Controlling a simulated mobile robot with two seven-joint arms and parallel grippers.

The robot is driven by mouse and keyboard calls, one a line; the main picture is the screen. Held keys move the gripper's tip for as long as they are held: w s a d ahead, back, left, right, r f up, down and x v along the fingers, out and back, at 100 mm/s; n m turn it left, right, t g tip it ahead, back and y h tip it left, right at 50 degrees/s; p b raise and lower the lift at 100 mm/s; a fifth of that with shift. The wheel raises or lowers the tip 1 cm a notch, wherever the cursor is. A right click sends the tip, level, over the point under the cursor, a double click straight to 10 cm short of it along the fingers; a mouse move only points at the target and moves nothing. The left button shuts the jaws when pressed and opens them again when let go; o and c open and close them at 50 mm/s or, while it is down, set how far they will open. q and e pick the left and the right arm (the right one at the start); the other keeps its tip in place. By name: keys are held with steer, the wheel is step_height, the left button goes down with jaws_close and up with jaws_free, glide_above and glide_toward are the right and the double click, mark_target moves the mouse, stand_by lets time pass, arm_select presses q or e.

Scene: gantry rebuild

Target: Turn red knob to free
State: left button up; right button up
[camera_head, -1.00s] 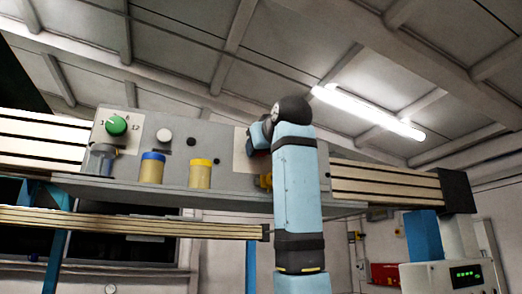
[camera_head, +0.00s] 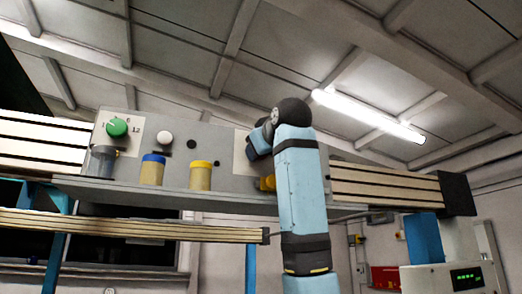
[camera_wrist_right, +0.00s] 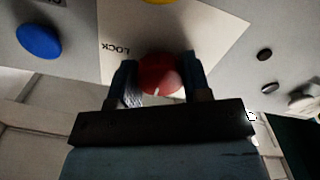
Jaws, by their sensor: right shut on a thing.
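The red knob (camera_wrist_right: 161,77) sits on a pale label plate (camera_wrist_right: 218,35) on the grey panel, with the word LOCK (camera_wrist_right: 117,48) beside it. A small white mark shows on its near side. My right gripper (camera_wrist_right: 160,66) has one finger on each side of the knob and is shut on it. In the head view my right arm and wrist (camera_head: 262,138) reach up to the panel and hide the knob. The FREE marking cannot be read. My left gripper is in neither view.
On the panel (camera_head: 215,140) are a green dial (camera_head: 117,127), a white button (camera_head: 165,138) and small black buttons. Grey, blue-topped (camera_head: 153,170) and yellow-topped (camera_head: 201,175) cylinders stand on the ledge below. A blue button (camera_wrist_right: 38,40) is left of the knob in the wrist view.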

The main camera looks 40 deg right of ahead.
steer(key=o, duration=0.9)
steer(key=shift+o, duration=0.2)
steer(key=shift+s, duration=0.1)
steer(key=b+v, duration=0.4)
steer(key=v, duration=0.9)
steer(key=shift+s, duration=0.4)
